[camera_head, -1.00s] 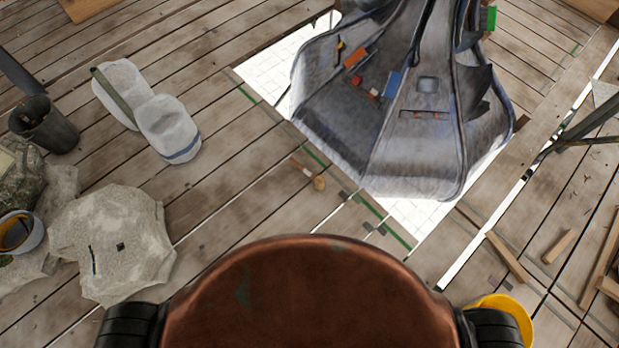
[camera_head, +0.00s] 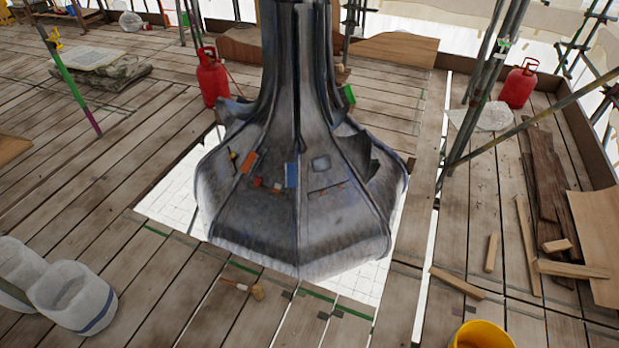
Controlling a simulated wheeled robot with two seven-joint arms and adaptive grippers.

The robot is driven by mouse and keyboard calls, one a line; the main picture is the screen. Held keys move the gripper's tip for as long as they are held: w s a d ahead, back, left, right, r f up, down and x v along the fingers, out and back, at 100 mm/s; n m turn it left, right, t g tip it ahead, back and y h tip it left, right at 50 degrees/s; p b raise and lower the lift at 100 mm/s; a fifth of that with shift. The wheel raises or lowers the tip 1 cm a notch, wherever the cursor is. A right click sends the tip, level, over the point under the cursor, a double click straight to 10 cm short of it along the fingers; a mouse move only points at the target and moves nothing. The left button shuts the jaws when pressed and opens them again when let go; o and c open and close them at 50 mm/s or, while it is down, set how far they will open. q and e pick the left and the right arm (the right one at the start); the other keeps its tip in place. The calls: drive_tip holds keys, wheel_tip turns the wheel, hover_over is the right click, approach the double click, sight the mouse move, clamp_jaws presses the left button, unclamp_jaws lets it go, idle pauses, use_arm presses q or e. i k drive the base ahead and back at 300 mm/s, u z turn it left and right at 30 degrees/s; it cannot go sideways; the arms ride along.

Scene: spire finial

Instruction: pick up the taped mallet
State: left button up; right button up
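A small mallet (camera_head: 257,292) lies on the plank deck in front of the grey spire, at lower middle. It has a pale wooden head at its right end and a thin handle with orange and whitish bands pointing left, which could be tape. It lies close to the green-edged opening around the spire's foot. Neither of my grippers is in view, so nothing of mine is near the mallet in this picture.
The grey metal spire (camera_head: 300,215) bears several small tools on its flared skirt and stands in a white-floored opening. White sacks (camera_head: 72,298) lie at left, a yellow bucket (camera_head: 482,336) at lower right. Red gas bottles (camera_head: 212,78) and loose timber (camera_head: 492,252) stand or lie farther off.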

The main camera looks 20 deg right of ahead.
sight(257, 289)
drive_tip(key=z, duration=0.35)
drive_tip(key=k, duration=0.3)
drive_tip(key=u, duration=1.7)
drive_tip(key=i, duration=1.35)
drive_tip(key=z, duration=1.05)
drive_tip(key=i, duration=0.8)
drive_tip(key=z, duration=1.2)
drive_tip(key=i, duration=0.2)
drive_tip(key=z, duration=0.1)
